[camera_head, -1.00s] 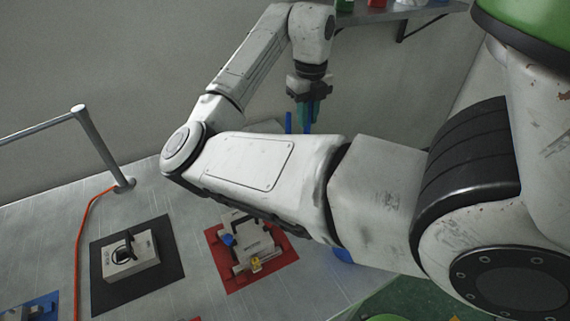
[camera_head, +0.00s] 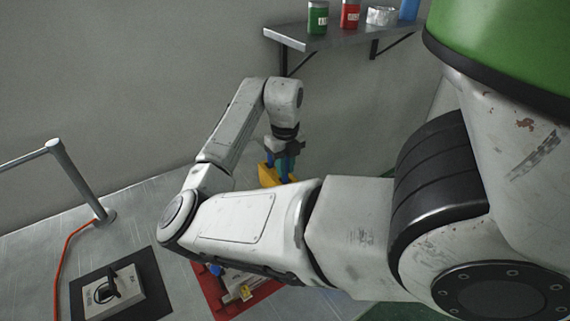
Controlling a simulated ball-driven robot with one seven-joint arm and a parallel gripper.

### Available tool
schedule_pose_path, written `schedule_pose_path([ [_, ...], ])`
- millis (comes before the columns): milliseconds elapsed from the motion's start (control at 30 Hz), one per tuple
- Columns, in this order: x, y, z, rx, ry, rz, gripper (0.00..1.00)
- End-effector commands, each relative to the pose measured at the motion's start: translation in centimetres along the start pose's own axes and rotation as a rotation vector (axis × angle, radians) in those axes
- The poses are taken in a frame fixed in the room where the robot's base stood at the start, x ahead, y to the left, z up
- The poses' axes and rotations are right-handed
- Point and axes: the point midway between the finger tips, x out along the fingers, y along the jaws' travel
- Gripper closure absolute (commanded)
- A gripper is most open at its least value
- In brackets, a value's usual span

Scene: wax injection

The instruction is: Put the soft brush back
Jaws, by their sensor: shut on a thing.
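My gripper (camera_head: 283,153) is at the far end of the table, pointing down, with teal fingers. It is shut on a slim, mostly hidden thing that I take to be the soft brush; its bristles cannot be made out. Slim blue parts show around the fingers, and I cannot tell which belong to the brush. A yellow block (camera_head: 268,175), perhaps a brush holder, is just below and left of the fingers, its lower part hidden by my forearm. I cannot tell whether the brush touches it.
A wall shelf (camera_head: 327,36) holds a green jar (camera_head: 318,18), a red jar (camera_head: 350,14), a silvery roll and a blue item. A boxy device stands on a black mat (camera_head: 143,262). A red mat (camera_head: 213,291) is partly hidden by my arm. A rail post (camera_head: 83,184) and orange cable are left.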

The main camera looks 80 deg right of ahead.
Motion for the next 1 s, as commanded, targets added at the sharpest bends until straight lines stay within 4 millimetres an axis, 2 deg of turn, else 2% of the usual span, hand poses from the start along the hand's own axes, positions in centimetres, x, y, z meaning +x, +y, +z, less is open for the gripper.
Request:
schedule_pose_path([
  [267, 0.4, 0.0, 0.0, 0.0, 0.0, 0.0, 1.0],
  [300, 0.2, 0.0, 0.0, 0.0, 0.0, 0.0, 0.78],
  [533, 0.2, 0.0, 0.0, 0.0, 0.0, 0.0, 0.56],
  [867, -0.3, 0.0, 0.0, 0.0, -0.001, 0.0, 0.56],
  [1000, -2.0, -0.1, 0.1, 0.001, -0.003, 0.0, 0.56],
])
